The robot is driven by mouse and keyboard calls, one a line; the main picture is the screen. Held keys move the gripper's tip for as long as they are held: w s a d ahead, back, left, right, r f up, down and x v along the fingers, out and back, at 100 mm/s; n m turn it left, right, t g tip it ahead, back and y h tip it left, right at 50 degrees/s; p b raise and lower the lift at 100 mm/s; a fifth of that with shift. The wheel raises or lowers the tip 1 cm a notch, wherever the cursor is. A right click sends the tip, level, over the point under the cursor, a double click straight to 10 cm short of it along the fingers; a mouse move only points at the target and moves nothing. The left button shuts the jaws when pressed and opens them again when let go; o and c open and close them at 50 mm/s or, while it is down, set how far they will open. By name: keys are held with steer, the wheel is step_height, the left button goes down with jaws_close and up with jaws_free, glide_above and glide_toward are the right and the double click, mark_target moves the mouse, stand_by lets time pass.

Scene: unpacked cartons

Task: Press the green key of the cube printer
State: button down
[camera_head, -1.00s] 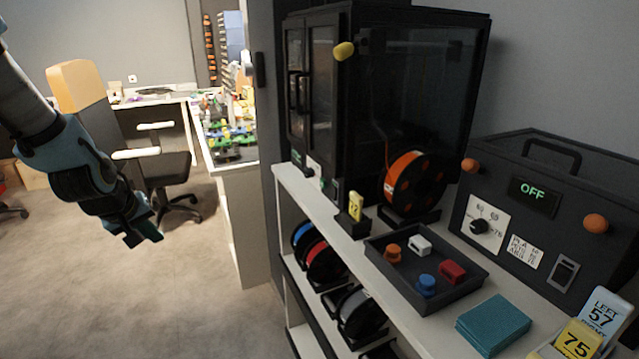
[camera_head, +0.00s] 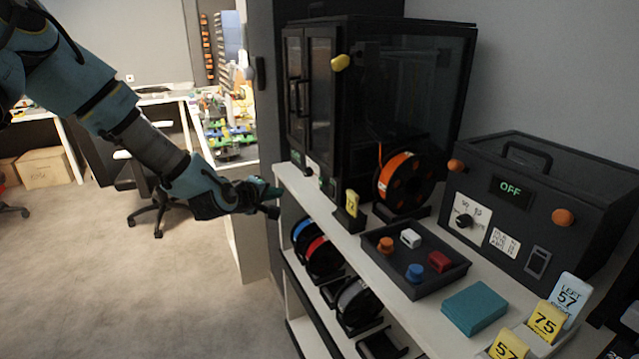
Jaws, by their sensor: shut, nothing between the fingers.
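The cube printer (camera_head: 432,95) is a black enclosed box with glazed doors, standing on the white shelf top. Low on its front is a small pale control panel (camera_head: 312,166) with a hint of green. It is too small to make out the green key clearly. My gripper (camera_head: 274,200) is shut and empty. In the picture it is at the shelf's left edge, left of and below the panel, and appears apart from it.
A yellow tag stand (camera_head: 350,212) and an orange filament spool (camera_head: 404,180) stand beside the printer. A dark tray (camera_head: 425,288) holds small coloured parts. A dark box reading OFF (camera_head: 525,240) is at the right. Spools fill the lower shelf.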

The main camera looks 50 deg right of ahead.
mark_target(322, 182)
steer(key=shift+s+d, duration=0.55)
steer(key=shift+d, duration=0.8)
steer(key=shift+s+d, duration=0.5)
steer(key=shift+d, duration=0.85)
steer(key=shift+s+d, duration=0.55)
steer(key=shift+d, duration=0.8)
steer(key=shift+d, duration=0.1)
steer(key=shift+s+d+b, duration=0.15)
steer(key=shift+d+b, duration=0.15)
steer(key=shift+s+d, duration=0.2)
steer(key=shift+d, duration=0.25)
steer(key=shift+w+a+b, duration=0.3)
steer(key=shift+a+b, duration=0.15)
steer(key=shift+a, duration=0.4)
